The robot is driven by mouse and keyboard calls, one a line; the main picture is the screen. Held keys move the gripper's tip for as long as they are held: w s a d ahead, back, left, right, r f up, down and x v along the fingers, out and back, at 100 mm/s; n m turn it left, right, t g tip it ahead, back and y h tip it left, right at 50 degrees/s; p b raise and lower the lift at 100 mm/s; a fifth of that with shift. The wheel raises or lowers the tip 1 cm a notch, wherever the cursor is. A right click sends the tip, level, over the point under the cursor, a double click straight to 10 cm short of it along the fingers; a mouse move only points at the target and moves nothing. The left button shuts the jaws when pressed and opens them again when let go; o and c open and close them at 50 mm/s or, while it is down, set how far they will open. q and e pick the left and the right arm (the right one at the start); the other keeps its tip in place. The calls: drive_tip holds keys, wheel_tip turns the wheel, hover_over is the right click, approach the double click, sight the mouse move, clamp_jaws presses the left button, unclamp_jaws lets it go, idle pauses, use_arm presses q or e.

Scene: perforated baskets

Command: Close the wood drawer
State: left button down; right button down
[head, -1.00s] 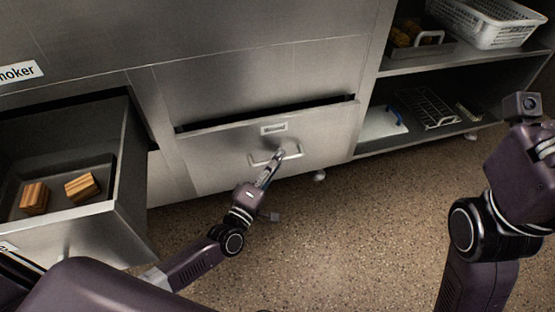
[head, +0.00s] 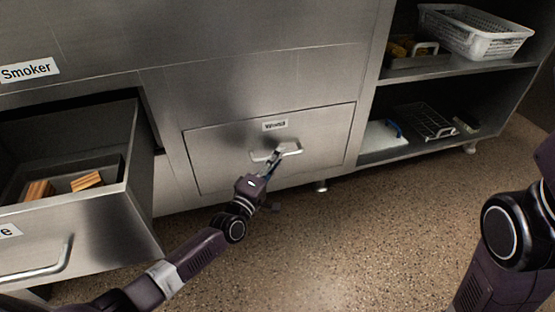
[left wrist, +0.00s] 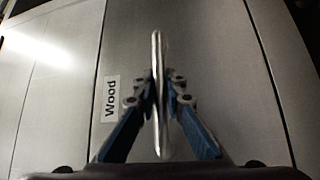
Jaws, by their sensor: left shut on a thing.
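The wood drawer (head: 225,155) is a steel front with a small label (head: 275,125) and a bar handle (head: 289,149). In the head view its front sits flush with the cabinet, with no dark gap along its top edge. My left gripper (head: 276,158) is at the handle. In the left wrist view the left gripper (left wrist: 160,100) is shut on the handle bar (left wrist: 158,60), with a blue finger on each side. The "Wood" label (left wrist: 111,98) shows beside it. Part of my right arm shows at the right edge of the head view; its gripper is out of frame.
Another drawer (head: 90,235) at the left stands open, with wood blocks (head: 88,180) in a tray inside. Open shelves at the right hold a white basket (head: 470,32), a wire rack (head: 428,122) and a white board (head: 383,135). The speckled floor (head: 380,230) in front is clear.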

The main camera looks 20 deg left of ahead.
use_arm(q)
drive_tip(key=c, duration=2.3)
unclamp_jaws()
drive_tip(key=shift+w+a, duration=0.1)
drive_tip(key=shift+a, duration=0.1)
drive_tip(key=shift+c, duration=0.2)
drive_tip(key=shift+o, duration=0.5)
drive_tip(key=shift+w, duration=0.1)
drive_tip(key=v, duration=1.2)
drive_tip(key=shift+d+f, duration=0.1)
drive_tip(key=shift+d, duration=0.05)
